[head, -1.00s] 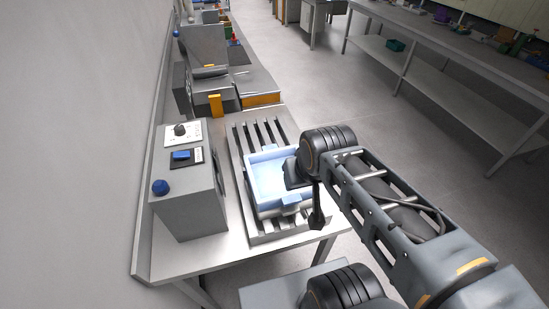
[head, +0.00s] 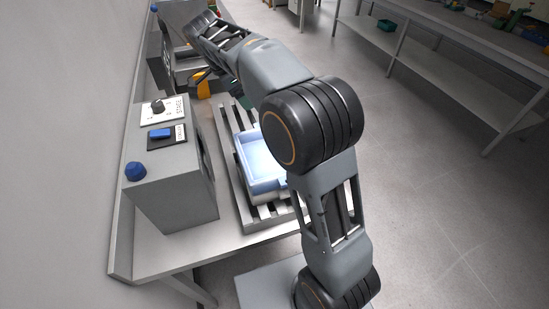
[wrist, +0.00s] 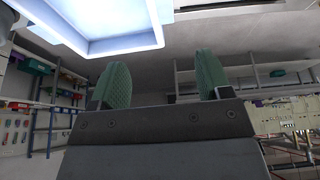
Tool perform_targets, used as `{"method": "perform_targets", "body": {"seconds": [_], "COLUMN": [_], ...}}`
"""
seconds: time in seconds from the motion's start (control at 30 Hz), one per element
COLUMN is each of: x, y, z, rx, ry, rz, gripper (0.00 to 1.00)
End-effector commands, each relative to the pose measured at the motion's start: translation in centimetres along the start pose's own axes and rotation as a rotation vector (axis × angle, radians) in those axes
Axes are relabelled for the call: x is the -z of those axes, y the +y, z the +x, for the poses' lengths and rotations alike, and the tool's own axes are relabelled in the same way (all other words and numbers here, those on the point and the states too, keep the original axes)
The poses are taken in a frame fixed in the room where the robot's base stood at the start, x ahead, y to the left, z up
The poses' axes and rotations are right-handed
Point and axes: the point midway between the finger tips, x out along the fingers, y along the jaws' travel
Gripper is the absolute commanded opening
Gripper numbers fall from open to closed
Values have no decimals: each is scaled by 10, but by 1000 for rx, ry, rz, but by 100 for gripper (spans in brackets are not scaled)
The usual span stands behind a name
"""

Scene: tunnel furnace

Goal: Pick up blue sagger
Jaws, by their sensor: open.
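The pale blue sagger (head: 252,165) is an open, square tray on the slatted grey rack on the bench in the head view. My arm hides its right side. In the wrist view, a bright, blue-edged tray that looks like the sagger (wrist: 98,42) fills the top left and is cut off by the frame. My gripper (wrist: 160,70) shows there with two green fingers apart and nothing between them. The tray is beyond the fingers, with no contact visible. In the head view the gripper is mostly hidden behind my arm, over the far end of the rack.
A grey control box (head: 172,180) with a blue knob and a blue switch stands left of the rack. An orange block (head: 201,88) stands behind the rack, close to my arm. A long bench (head: 450,50) runs along the right, with open floor between.

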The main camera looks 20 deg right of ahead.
Motion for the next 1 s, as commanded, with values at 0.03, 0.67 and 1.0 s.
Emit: {"method": "perform_targets", "body": {"seconds": [0.03,0.67,1.0], "x": [-2,-2,-2], "y": [-2,-3,-3], "z": [7,85,124], "rx": [-6,-6,-8], "ry": [5,8,8], "rz": [15,29,28], "gripper": [71,71,71]}}
